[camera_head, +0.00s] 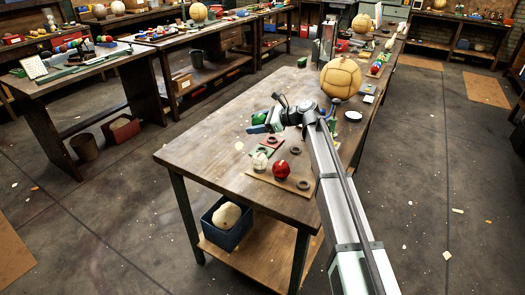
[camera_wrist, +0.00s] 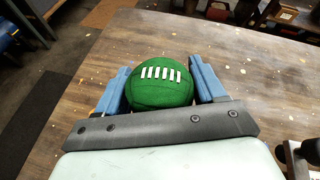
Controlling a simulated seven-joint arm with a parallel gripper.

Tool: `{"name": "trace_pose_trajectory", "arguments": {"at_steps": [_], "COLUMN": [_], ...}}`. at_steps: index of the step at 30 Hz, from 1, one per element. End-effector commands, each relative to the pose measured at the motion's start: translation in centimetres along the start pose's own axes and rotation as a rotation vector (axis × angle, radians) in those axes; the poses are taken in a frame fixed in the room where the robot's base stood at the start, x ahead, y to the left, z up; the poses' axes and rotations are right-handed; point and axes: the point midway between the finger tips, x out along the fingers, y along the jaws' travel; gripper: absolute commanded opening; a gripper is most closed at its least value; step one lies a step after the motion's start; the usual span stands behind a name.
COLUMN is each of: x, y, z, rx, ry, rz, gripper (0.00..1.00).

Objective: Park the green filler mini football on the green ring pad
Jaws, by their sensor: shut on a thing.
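The green mini football (camera_wrist: 160,92), with white lacing, sits between the two blue fingers of my gripper (camera_wrist: 161,68) in the wrist view. The fingers are shut on its sides. In the head view my gripper (camera_head: 262,123) is over the near half of the wooden table, behind the ring pads; the ball is mostly hidden there. A small green pad with a dark ring (camera_head: 263,151) lies on the table in front of the gripper, partly behind a pale ball. A reddish pad with a ring (camera_head: 273,141) lies beside it.
A pale ball (camera_head: 260,162) and a red ball (camera_head: 281,169) stand close to the pads. A tan board (camera_head: 288,187) with a dark ring lies at the near edge. A large tan ball (camera_head: 340,78) stands farther back. The table's left part (camera_head: 205,146) is clear.

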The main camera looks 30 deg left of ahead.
Motion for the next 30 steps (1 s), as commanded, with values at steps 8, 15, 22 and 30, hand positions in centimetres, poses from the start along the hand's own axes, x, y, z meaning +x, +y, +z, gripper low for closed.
{"name": "trace_pose_trajectory", "arguments": {"at_steps": [8, 15, 22, 30], "x": [0.0, 1.2, 2.2, 3.3], "y": [-1.1, -0.4, 0.1, 0.7], "z": [-0.9, -4.0, -6.2, -8.8], "rx": [0.051, 0.055, 0.053, 0.054], "ry": [0.009, 0.01, 0.009, 0.009], "rz": [-0.07, -0.068, -0.069, -0.069], "gripper": [0.35, 0.35, 0.35, 0.35]}}
